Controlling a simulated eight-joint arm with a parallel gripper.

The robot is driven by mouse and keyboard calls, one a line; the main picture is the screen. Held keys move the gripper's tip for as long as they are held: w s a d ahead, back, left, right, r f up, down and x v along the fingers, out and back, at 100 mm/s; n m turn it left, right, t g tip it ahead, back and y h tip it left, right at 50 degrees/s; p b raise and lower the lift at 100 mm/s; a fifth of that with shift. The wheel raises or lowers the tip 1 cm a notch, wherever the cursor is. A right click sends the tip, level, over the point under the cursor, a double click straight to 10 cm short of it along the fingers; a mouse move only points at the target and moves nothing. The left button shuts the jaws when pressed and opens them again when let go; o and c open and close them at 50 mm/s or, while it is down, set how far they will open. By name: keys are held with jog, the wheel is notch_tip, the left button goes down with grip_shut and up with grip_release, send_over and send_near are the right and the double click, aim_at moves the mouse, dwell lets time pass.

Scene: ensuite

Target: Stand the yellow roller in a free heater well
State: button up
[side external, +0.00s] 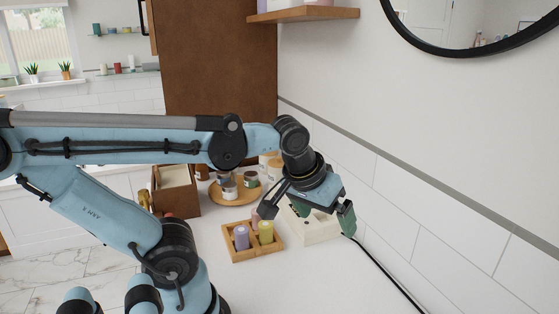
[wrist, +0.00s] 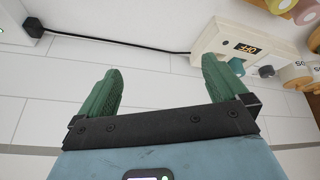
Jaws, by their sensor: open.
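The yellow roller (side external: 265,231) stands upright in the right part of a wooden tray (side external: 240,257), beside a purple roller (side external: 241,238). A pink roller (side external: 255,216) shows behind them, partly covered. The cream heater (side external: 318,236) sits right of the tray, partly hidden under my gripper; its wells cannot be made out clearly. In the wrist view the heater (wrist: 220,38) shows a display reading OFF. My gripper (side external: 322,214) is open and empty over the heater's right side, away from the yellow roller. Its green fingers (wrist: 162,65) are spread wide in the wrist view.
A round wooden tray (side external: 236,194) with jars stands behind, next to a wooden box (side external: 175,190). A black cord (side external: 385,272) runs from the heater along the tiled wall (side external: 440,225). The white counter in front is clear.

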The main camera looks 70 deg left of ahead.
jog(key=m, duration=0.1)
jog(key=w+d+f+m+t, duration=0.1)
jog(key=m, duration=0.1)
jog(key=d+m+h, duration=0.1)
jog(key=shift+w+d+f+m+t, duration=0.2)
jog(key=shift+f+m+t, duration=0.1)
jog(key=shift+f+t, duration=0.1)
jog(key=shift+d+f+m, duration=0.1)
jog(key=shift+d+m, duration=0.1)
jog(key=shift+m, duration=0.1)
jog(key=c, duration=0.9)
jog(key=shift+a, duration=0.1)
jog(key=n+g, duration=0.3)
jog(key=g, duration=0.4)
send_near(267, 224)
jog(key=shift+s+a+f, duration=0.1)
jog(key=shift+a+f, duration=0.05)
jog(key=shift+f, duration=2.45)
jog(key=shift+a+f, duration=0.1)
jog(key=shift+f, duration=2.55)
